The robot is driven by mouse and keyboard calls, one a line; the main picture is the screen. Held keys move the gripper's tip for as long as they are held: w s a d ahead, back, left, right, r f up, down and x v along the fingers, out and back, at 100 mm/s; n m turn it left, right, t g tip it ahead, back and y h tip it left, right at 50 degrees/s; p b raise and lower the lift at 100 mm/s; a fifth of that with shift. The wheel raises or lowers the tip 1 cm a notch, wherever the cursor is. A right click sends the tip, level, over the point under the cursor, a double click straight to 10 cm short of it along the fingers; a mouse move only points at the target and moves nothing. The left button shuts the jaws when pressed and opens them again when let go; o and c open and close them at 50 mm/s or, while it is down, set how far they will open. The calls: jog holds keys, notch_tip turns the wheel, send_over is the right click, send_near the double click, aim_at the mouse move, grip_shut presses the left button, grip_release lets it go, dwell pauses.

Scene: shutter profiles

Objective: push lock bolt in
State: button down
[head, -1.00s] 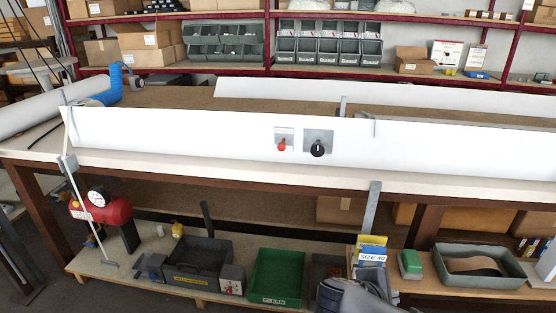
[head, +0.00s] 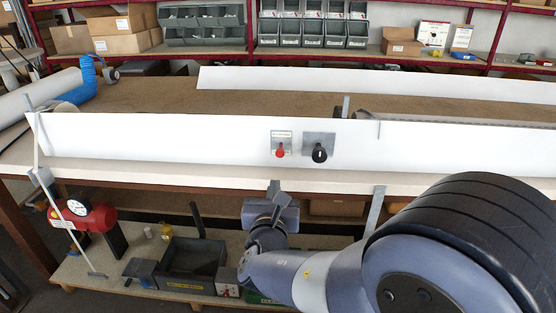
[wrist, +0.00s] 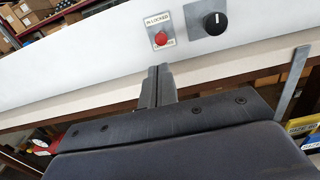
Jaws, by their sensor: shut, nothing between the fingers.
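The lock bolt has a red round knob (head: 280,150) on a small labelled plate on the white profile's front face. In the wrist view the red knob (wrist: 161,39) is near the top, under a label that reads "IN LOCKED"; the lower lettering is partly covered by the knob. My gripper (head: 274,186) is shut and empty, in front of the table edge, below the knob and apart from it. In the wrist view its fingertips (wrist: 159,70) point up toward the knob. I cannot tell how far the bolt sticks out.
A black rotary knob (head: 319,152) on a grey plate sits just right of the red knob. The long white profile (head: 180,140) stands along the table (head: 150,172). A grey upright bar (head: 375,208) hangs at the table front, right of my gripper.

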aim_at(279, 154)
jog(key=w, duration=1.1)
jog(key=shift+w+d, duration=0.2)
jog(key=shift+w, duration=0.05)
jog(key=shift+w+f, duration=0.1)
jog(key=shift+w, duration=0.15)
jog(key=shift+w+d+b, duration=0.1)
jog(key=shift+w+b, duration=0.35)
jog(key=shift+w, duration=0.65)
jog(key=shift+r, duration=0.2)
jog(key=shift+s, duration=0.1)
jog(key=shift+s+f, duration=0.15)
jog(key=shift+s, duration=0.05)
jog(key=s, duration=1.3)
jog(key=shift+s+a+b, duration=0.3)
jog(key=shift+s+b, duration=0.05)
